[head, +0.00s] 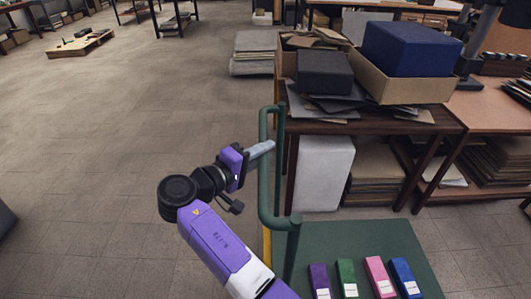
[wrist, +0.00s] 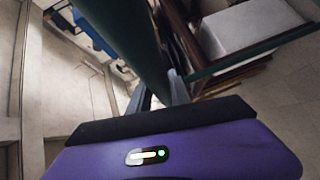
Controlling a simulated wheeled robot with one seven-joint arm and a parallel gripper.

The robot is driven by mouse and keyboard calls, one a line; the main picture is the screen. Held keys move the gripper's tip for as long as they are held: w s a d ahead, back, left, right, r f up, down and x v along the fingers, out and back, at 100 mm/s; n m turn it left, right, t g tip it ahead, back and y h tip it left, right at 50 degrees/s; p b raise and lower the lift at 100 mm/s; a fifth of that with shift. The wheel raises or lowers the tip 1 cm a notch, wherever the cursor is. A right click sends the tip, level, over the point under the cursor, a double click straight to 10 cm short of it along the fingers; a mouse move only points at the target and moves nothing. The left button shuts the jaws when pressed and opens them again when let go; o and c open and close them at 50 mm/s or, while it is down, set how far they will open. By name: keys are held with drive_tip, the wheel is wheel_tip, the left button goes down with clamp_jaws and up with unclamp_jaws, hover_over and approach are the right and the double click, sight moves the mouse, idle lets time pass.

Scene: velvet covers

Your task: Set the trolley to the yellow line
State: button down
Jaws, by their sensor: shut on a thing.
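The green trolley (head: 340,240) stands at the lower middle right of the head view, with its tall tube handle (head: 264,185) on its left side. My gripper (head: 264,149) is shut on the upright tube of that handle. In the wrist view the green tube (wrist: 135,45) passes between the two grey fingers (wrist: 160,95). A short strip of yellow line (head: 267,246) shows along the trolley's left edge; the rest of it is hidden or out of view.
Purple (head: 320,281), green (head: 346,278), pink (head: 379,277) and blue (head: 405,278) velvet-like blocks lie on the trolley deck. A cluttered workbench (head: 440,118) stands just behind the trolley.

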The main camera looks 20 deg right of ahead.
drive_tip(key=c, duration=1.2)
unclamp_jaws()
drive_tip(key=v, duration=0.7)
drive_tip(key=shift+s+a, duration=0.2)
drive_tip(key=shift+a, duration=0.1)
